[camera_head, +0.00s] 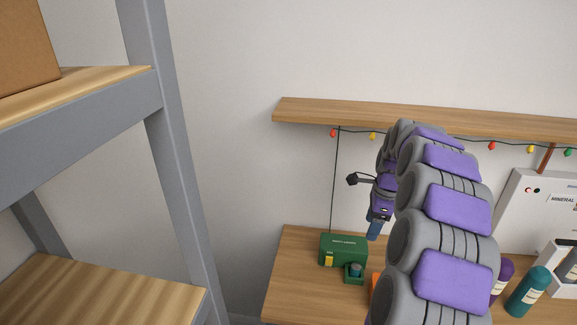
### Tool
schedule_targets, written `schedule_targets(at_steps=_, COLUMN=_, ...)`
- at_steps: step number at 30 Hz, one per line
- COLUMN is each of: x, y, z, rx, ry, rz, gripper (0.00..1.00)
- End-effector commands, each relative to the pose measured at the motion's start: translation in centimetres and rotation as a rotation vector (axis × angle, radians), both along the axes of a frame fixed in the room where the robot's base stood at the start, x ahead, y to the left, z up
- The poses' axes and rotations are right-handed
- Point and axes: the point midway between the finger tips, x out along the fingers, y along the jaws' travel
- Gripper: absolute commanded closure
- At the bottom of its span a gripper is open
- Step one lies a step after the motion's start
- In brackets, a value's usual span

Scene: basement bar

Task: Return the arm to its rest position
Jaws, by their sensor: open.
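My arm, a chain of grey links with purple pads, reaches up from the bottom of the view and bends over toward the wooden counter (300,284). My gripper (375,230) hangs at the far end of the arm, pointing down. It is small in the view and partly edge-on, open, with nothing seen between its fingers. It appears above and to the right of a green box (343,249) on the counter. The nearer arm links hide part of the counter behind them.
A wooden shelf (330,112) with a string of coloured lights spans the wall above the counter. A grey-framed rack (172,140) with a cardboard box (25,40) stands at left. A teal bottle (528,292) and a white cabinet (520,215) are at right.

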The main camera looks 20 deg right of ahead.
Motion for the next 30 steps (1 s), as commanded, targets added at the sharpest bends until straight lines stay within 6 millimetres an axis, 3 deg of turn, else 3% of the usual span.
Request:
schedule_targets(at_steps=5, x=0.0, y=0.5, z=0.2, rx=0.001, ry=-0.001, rz=0.024, gripper=0.36)
schedule_targets(at_steps=8, x=-0.2, y=2.2, z=0.8, rx=0.0, ry=-0.005, rz=0.104, gripper=0.36)
schedule_targets(at_steps=17, x=-3.0, y=12.4, z=3.2, rx=-0.011, ry=-0.008, rz=0.561, gripper=0.36)
schedule_targets(at_steps=21, x=-5.4, y=16.6, z=3.9, rx=-0.015, ry=-0.005, rz=0.779, gripper=0.36)
schedule_targets(at_steps=30, x=-11.9, y=23.9, z=4.2, rx=-0.016, ry=0.008, rz=1.228, gripper=0.36)
